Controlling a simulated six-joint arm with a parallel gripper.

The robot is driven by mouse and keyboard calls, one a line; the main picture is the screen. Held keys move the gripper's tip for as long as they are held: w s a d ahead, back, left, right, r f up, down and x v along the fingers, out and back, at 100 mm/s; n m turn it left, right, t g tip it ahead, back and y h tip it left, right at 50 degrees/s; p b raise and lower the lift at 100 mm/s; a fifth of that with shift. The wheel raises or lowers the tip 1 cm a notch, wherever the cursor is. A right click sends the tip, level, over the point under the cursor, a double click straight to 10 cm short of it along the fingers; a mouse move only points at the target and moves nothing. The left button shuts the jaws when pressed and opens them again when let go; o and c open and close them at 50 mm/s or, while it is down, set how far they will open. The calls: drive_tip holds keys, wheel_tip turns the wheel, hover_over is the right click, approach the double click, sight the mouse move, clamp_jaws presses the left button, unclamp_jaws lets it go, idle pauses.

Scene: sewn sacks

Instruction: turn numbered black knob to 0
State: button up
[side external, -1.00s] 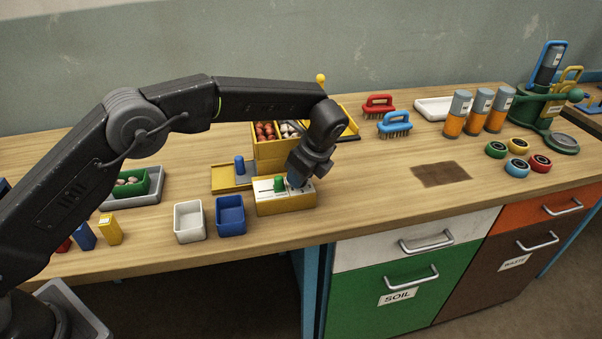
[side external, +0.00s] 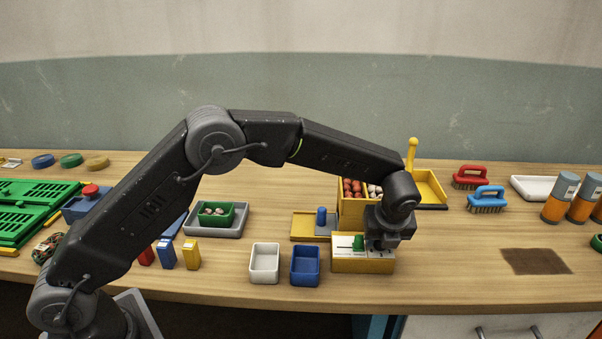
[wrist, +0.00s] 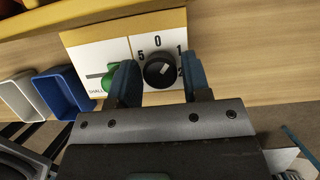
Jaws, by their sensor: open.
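The black knob (wrist: 159,71) sits on a white panel with numbers around it; 5, 0, 1 and 2 show. Its white mark lies on the upper right of its face, and I cannot tell exactly which number it points at. My gripper (wrist: 158,64) is open, with one blue finger on each side of the knob. I cannot tell whether the fingers touch it. In the side view my gripper (side external: 380,245) is low over the right end of the yellow control box (side external: 350,266) and hides the knob.
A green slider knob (wrist: 112,78) is on the same panel, close to the left finger. A blue bin (side external: 305,265) and a white bin (side external: 264,263) stand left of the box. A yellow crate (side external: 352,208) of red and white items stands behind. The table right of the box is clear up to a brown patch (side external: 535,262).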

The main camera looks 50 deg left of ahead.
drive_tip(key=v, duration=1.4)
drive_tip(key=s+a+n+t+h, duration=0.1)
drive_tip(key=a+n+h, duration=0.3)
drive_tip(key=n, duration=2.2)
drive_tip(key=shift+n+y, duration=0.3)
drive_tip(key=x, duration=1.4)
drive_tip(key=shift+a+f, duration=0.15)
drive_tip(key=shift+f, duration=0.1)
drive_tip(key=shift+r+m, duration=0.3)
drive_tip(key=shift+m, duration=0.1)
drive_tip(key=m+h, duration=0.1)
drive_tip(key=m, duration=0.2)
drive_tip(key=m+h, duration=0.1)
drive_tip(key=m, duration=0.3)
drive_tip(key=shift+g+h, duration=0.4)
drive_tip(key=v, duration=1.4)
drive_tip(key=s+a+r+n, duration=0.1)
drive_tip(key=s+a+r, duration=0.1)
drive_tip(key=s, duration=0.4)
drive_tip(key=s+a+r+n+t+y, duration=0.1)
drive_tip(key=s+a+r+n, duration=0.1)
drive_tip(key=s+r, duration=0.2)
drive_tip(key=s, duration=0.3)
drive_tip(key=shift+a, duration=0.35)
